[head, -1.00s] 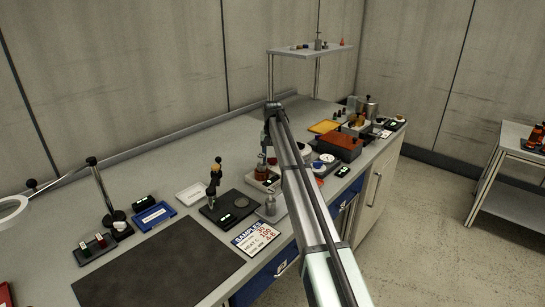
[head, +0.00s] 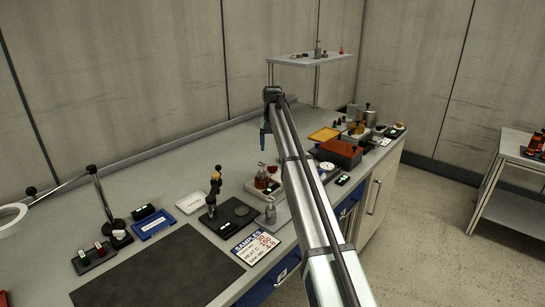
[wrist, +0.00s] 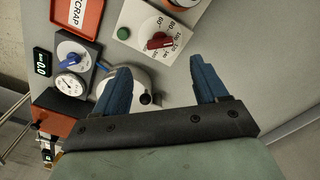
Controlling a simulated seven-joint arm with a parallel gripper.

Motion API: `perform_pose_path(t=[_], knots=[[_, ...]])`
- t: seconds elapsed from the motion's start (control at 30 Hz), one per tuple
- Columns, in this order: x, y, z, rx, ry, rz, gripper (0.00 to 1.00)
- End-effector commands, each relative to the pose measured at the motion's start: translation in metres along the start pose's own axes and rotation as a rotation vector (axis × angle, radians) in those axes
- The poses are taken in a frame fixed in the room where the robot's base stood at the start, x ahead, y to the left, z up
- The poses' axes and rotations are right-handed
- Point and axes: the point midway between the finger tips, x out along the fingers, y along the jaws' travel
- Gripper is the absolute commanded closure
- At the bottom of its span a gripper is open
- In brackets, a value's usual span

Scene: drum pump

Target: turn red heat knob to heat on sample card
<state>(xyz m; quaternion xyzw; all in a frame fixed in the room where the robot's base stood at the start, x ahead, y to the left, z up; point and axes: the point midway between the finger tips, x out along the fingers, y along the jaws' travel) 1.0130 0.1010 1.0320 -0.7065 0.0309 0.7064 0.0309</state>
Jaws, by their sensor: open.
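The red heat knob (wrist: 159,41) shows in the wrist view on a white panel with a printed number scale around it. It lies beyond my fingertips, apart from them. My gripper (wrist: 163,72) is open, its two blue fingers spread with nothing held.
In the wrist view, a green button (wrist: 123,33) sits left of the knob. A blue knob (wrist: 70,50), a round gauge (wrist: 69,84) and a red SCRAP tray (wrist: 78,14) are further left. A pale round vessel (wrist: 128,84) lies near the left finger. A dark mat (head: 155,278) is clear.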

Motion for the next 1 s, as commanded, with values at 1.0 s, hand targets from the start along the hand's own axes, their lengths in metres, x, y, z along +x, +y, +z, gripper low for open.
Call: perform_pose_path(t=[1.0], knots=[[-0.024,0.046,-0.006,0.067,0.038,0.030,0.28]])
